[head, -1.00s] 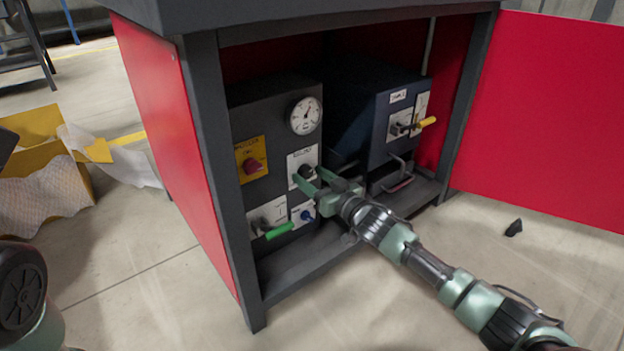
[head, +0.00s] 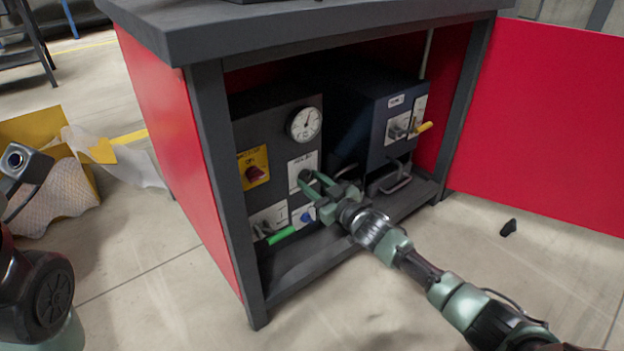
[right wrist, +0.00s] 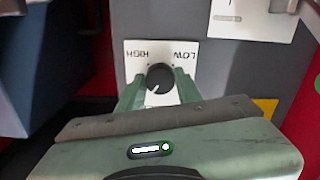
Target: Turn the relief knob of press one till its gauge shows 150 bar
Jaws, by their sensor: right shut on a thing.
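The press unit (head: 250,119) is a dark box inside the cabinet, with a round white gauge (head: 305,124) at its top right. The gauge is too small to read. Below it a black relief knob (head: 304,175) sits on a white plate. In the right wrist view the knob (right wrist: 160,77) shows a light pointer line, and its plate reads HIGH and LOW, upside down. My right gripper (head: 307,183) is shut on the knob, one green finger on each side, also in the right wrist view (right wrist: 160,84). Left arm parts show at the left edge; its fingers do not.
A red switch (head: 256,174) on yellow, a green lever (head: 281,235) and a blue knob (head: 306,216) sit close by. A blue box (head: 376,118) with a yellow-tipped lever stands right. The red door (head: 560,120) is open. A yellow carton (head: 35,128) lies left.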

